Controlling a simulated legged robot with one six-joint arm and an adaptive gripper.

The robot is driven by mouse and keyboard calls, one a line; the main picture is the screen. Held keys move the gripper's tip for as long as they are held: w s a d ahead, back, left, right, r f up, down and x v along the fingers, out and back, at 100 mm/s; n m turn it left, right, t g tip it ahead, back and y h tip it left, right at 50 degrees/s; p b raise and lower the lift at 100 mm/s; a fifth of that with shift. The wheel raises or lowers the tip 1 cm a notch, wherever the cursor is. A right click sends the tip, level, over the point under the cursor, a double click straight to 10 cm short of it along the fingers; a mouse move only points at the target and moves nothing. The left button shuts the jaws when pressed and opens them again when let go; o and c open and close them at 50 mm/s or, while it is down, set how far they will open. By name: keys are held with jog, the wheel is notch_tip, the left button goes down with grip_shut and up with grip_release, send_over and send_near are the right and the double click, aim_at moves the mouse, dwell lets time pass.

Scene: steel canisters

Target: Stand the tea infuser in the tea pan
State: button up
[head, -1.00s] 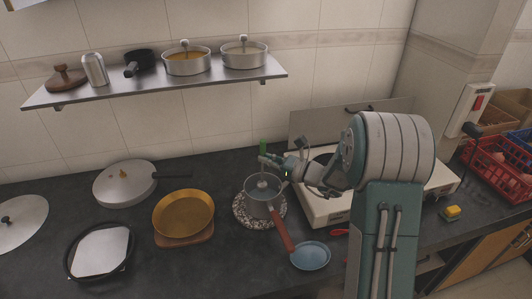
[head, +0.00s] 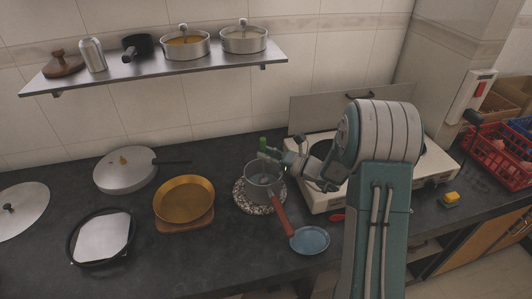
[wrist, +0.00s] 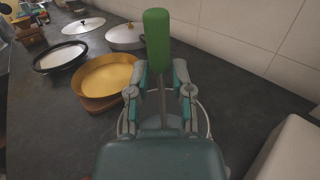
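The tea pan (head: 263,191), a small grey saucepan with a red-brown handle, stands on a speckled round trivet. The tea infuser has a green handle (head: 263,144), which shows large and upright in the wrist view (wrist: 158,40). In the head view it stands above the pan, its grey lower part reaching down into the pan. My gripper (head: 267,156) is at the handle, above the pan's back rim, with its fingers on both sides of the handle in the wrist view (wrist: 161,78). Whether the infuser touches the pan's bottom is hidden.
A golden pan (head: 184,199) on a wooden board is to the left. The white stove (head: 325,205) is close on the right. A shelf with pots hangs above.

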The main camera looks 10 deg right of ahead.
dwell(0.3)
jog(key=v, duration=1.2)
dwell(0.6)
